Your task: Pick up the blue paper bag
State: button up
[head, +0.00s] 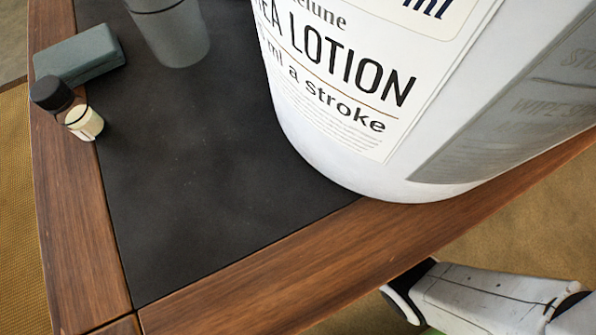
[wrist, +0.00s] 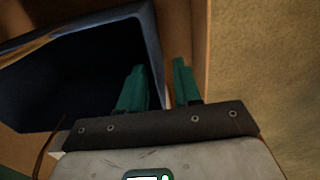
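The blue paper bag (wrist: 152,45) shows in the wrist view as a dark, open-topped shape on the left, with its inside in shadow. Its right wall and rim run down between my fingers. My gripper (wrist: 160,72) has two green fingers with a gap between them. The left finger lies over the bag's dark opening and the right finger is outside the wall. I cannot tell whether either finger touches the wall. The bag's lower part is hidden. In the head view neither the bag nor my gripper shows.
A wooden table (head: 80,235) with a dark inset top fills the head view. A large white lotion bucket (head: 300,115) stands at its right edge. A grey cup (head: 172,35), a grey-green box (head: 80,57) and a small black-capped bottle (head: 84,122) are at the upper left. The inset's middle is clear.

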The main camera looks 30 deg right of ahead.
notch_tip(320, 180, down, 4)
jog(key=shift+w+d+r+b, duration=0.1)
jog(key=shift+w+b, duration=0.05)
jog(key=shift+b, duration=1.05)
jog(key=shift+c, duration=0.2)
grip_shut()
